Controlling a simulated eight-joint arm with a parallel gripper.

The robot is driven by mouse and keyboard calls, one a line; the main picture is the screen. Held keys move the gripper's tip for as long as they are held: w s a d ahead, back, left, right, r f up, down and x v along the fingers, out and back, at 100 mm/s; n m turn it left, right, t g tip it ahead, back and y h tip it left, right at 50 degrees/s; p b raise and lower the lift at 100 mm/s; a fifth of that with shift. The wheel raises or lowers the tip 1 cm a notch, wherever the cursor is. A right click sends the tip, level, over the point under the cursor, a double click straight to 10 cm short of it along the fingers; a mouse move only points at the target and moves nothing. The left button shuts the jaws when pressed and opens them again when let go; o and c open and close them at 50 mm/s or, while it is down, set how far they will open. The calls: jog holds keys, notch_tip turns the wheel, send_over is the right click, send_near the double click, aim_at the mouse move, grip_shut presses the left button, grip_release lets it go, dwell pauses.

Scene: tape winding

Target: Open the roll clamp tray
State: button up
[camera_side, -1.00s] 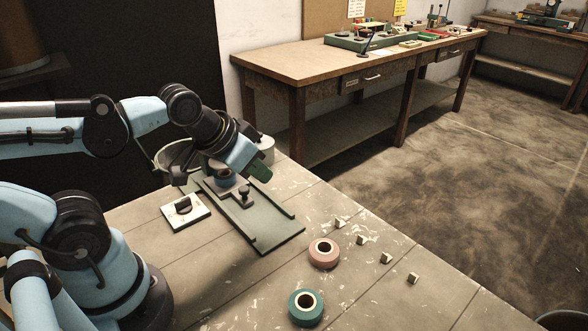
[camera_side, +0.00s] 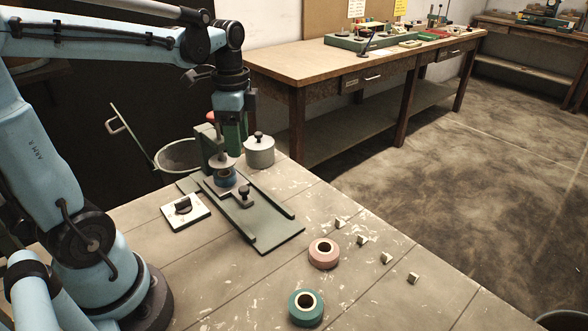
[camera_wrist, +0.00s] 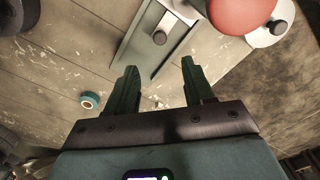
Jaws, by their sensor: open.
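The grey-green roll clamp tray (camera_side: 272,228) lies on the bench with low side rails. A dark knob (camera_side: 245,193) stands on it, and a blue roll (camera_side: 225,178) sits at its far end below a green post. In the wrist view the tray (camera_wrist: 135,52) and knob (camera_wrist: 159,38) show beyond my fingers. My gripper (camera_wrist: 160,80) is open and empty, its two green fingers apart. In the side view my gripper (camera_side: 243,122) points down above the tray's far end, apart from the knob. Its fingertips are hard to separate there from the red and green parts.
A lidded grey canister (camera_side: 259,152) stands right of the post. A white plate with a black knob (camera_side: 184,207) lies left of the tray. Pink (camera_side: 324,253) and teal (camera_side: 306,307) rolls and several small blocks lie nearer the front. A round container (camera_side: 178,155) stands behind.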

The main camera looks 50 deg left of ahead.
aim_at(244, 188)
jog(key=shift+f, duration=5.95)
grip_shut()
